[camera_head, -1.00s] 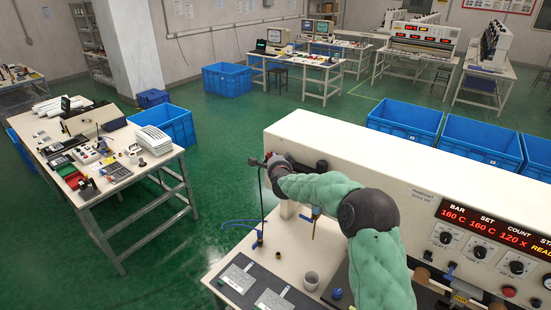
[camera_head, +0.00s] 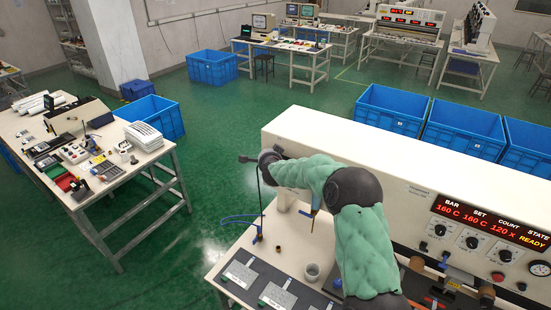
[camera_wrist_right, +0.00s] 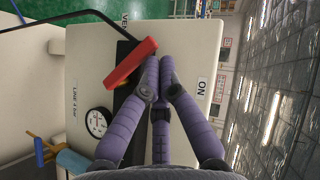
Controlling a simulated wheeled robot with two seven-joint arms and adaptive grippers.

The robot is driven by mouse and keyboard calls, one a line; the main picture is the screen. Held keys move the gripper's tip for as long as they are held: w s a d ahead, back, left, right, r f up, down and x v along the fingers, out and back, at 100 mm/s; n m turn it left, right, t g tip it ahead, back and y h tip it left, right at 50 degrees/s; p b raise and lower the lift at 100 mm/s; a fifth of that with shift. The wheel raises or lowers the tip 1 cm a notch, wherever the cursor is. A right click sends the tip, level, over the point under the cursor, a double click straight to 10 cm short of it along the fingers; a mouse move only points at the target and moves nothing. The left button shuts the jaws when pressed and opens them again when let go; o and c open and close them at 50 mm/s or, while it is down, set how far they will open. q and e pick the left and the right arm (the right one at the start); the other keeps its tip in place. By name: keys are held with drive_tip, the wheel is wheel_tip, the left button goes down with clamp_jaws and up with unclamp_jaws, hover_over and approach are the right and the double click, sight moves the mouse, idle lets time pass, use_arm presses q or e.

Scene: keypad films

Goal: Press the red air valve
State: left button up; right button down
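The red air valve (camera_wrist_right: 131,63) shows in the right wrist view as a red bar-shaped handle, tilted, on a pale panel marked ON, VENT and LINE 4 bar. My right gripper (camera_wrist_right: 159,60) has its purple fingertips drawn together just right of the handle's upper end. I see nothing held between them, and I cannot tell whether they touch the handle. In the head view my green right arm reaches over the press to its left end; its fingers and the valve are hidden there. My left gripper is in neither view.
A pressure gauge (camera_wrist_right: 98,122) and a blue fitting (camera_wrist_right: 85,162) sit left of the fingers. In the head view the long cream press (camera_head: 395,165) has a red display. Green floor lies left.

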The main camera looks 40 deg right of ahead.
drive_tip(key=w, duration=0.1)
drive_tip(key=w+f, duration=0.1)
drive_tip(key=w+a+b, duration=0.1)
drive_tip(key=shift+a+f, duration=0.1)
drive_tip(key=shift+f, duration=0.15)
drive_tip(key=shift+s+r, duration=0.15)
drive_tip(key=shift+r+p, duration=0.65)
drive_tip(key=shift+r, duration=0.1)
